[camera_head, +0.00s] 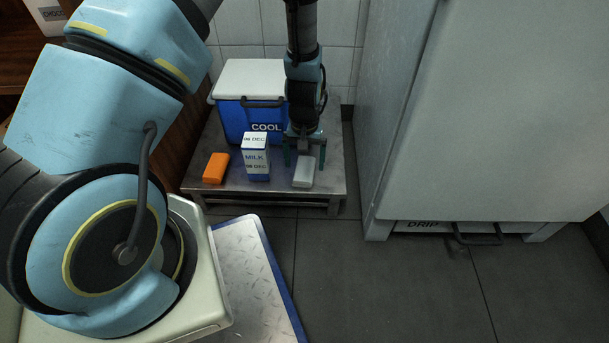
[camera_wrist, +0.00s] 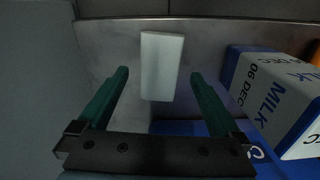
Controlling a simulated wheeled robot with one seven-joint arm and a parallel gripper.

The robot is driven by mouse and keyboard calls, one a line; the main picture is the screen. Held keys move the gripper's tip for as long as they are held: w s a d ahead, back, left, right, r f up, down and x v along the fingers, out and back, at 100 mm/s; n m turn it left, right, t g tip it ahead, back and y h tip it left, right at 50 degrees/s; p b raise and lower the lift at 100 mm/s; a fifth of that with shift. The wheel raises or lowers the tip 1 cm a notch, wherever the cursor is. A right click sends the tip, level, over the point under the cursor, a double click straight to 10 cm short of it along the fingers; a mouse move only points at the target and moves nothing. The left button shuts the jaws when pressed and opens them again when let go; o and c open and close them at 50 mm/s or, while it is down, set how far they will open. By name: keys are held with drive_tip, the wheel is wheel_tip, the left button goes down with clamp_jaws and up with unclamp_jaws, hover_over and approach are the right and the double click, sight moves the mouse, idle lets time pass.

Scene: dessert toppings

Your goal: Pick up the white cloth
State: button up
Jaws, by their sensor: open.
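The white cloth (camera_head: 303,172) appears as a small pale, folded, block-like shape. It lies on the low metal table, near its front right part. In the wrist view the cloth (camera_wrist: 161,62) sits upper centre, between the lines of the two fingers and mostly beyond their tips. My gripper (camera_head: 305,157) points down just behind and above the cloth in the head view. In the wrist view my gripper (camera_wrist: 160,75) is open, with its green fingers apart and nothing held. Whether a finger touches the cloth cannot be told.
A milk carton (camera_head: 256,160) stands left of the cloth, and an orange block (camera_head: 215,168) lies farther left. A blue cooler with a white lid (camera_head: 262,78) stands behind. The low table (camera_head: 270,186) has bare metal around the cloth. A large white cabinet (camera_head: 480,120) rises at right.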

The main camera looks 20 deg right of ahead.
sight(304, 168)
wheel_tip(304, 168, down, 2)
drive_tip(key=shift+f+b, duration=0.25)
drive_tip(key=shift+b, duration=0.05)
drive_tip(key=shift+r, duration=0.1)
drive_tip(key=shift+c, duration=0.2)
drive_tip(key=c, duration=1.3)
wheel_tip(304, 168, up, 10)
drive_tip(key=p, duration=0.5)
